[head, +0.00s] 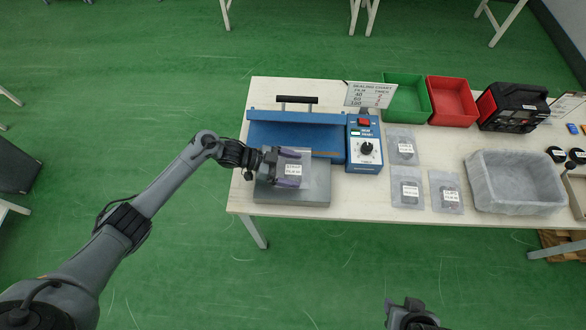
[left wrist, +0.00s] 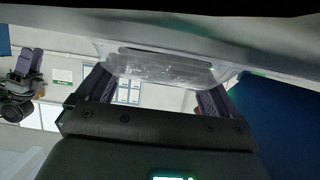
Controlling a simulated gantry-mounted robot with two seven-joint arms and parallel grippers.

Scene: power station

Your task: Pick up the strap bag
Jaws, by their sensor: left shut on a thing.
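My left gripper (head: 290,168) is at the left end of the table, above a flat grey plate (head: 312,197) in front of the blue heat sealer (head: 290,132). It is shut on a clear strap bag (head: 308,174) with a white label. In the left wrist view the bag (left wrist: 165,67) spans between the two dark fingers (left wrist: 155,90). I cannot tell whether the bag touches the plate. Several similar labelled clear bags (head: 410,190) lie flat on the table right of the sealer. Only part of my right arm shows at the bottom edge; its fingers cannot be made out.
The sealer's control box (head: 365,145) stands just right of the left gripper, with a sealing chart sign (head: 369,94) behind. A grey bin (head: 512,207), green tray (head: 393,117), red tray (head: 468,121) and black-red device (head: 490,108) stand farther right. The table's front-left edge is close.

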